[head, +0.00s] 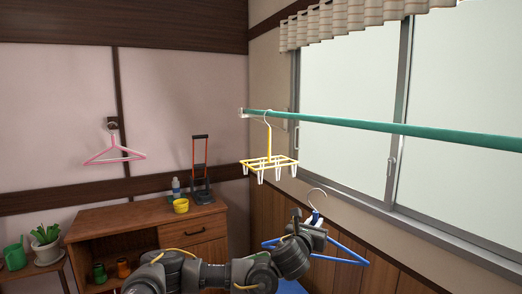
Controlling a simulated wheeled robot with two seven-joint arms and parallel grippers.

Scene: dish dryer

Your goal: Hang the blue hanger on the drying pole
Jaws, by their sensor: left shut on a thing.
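The blue hanger (346,251) has a pale metal hook that points up. My left gripper (314,222) is shut on it near the neck, below the hook. The gripper hides part of the hanger's middle. The green drying pole (380,129) runs from a bracket on the left across to the right edge, in front of the window. In the picture the hook's top is below the pole and apart from it. My right gripper is not in view.
A yellow clip hanger (268,161) hangs on the pole near its left end. A pink hanger (113,151) hangs on the wall hook. A wooden cabinet (146,223) holds a yellow cup and a bottle. The pole right of the clip hanger is bare.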

